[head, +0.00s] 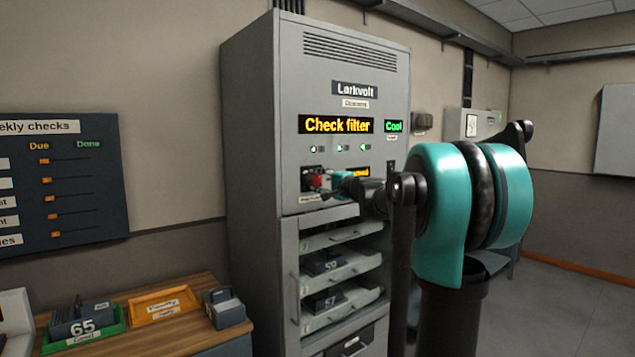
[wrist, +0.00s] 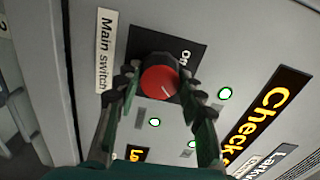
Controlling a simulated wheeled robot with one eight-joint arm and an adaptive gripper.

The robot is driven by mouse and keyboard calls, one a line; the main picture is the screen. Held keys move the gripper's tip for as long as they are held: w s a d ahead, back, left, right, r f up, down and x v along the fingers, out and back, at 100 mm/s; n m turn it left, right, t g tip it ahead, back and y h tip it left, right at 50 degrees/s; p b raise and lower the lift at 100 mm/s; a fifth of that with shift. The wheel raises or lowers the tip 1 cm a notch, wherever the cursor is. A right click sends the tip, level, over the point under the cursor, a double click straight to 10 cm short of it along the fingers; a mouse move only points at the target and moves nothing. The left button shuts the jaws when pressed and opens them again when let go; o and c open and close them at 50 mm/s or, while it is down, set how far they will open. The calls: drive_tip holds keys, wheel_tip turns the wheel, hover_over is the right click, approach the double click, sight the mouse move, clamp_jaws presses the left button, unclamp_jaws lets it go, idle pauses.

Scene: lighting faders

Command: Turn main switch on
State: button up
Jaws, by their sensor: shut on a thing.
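The main switch is a red round knob (wrist: 158,84) with a dark collar on a black plate (wrist: 190,57). A short pale line marks its face, pointing to the lower right in the wrist view. An "On" mark shows on the plate at the knob's upper right there. A white "Main switch" label (wrist: 106,50) is to its left. My gripper (wrist: 161,92) is shut on the knob, one finger on each side. In the head view the red knob (head: 317,181) shows small on the cabinet front, with my gripper (head: 328,182) at it; other plate marks are hidden.
The grey Larkvolt cabinet (head: 247,140) shows a lit "Check filter" display (head: 336,125), a green "Cool" display (head: 394,126) and small green lamps. Open shelves with numbered units are below the switch. A wooden bench (head: 175,335) with trays stands at left.

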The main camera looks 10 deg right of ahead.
drive_tip(key=shift+m, duration=0.3)
idle(0.4)
drive_tip(key=o, duration=1.2)
drive_tip(key=shift+c, duration=0.2)
drive_tip(key=v, duration=1.2)
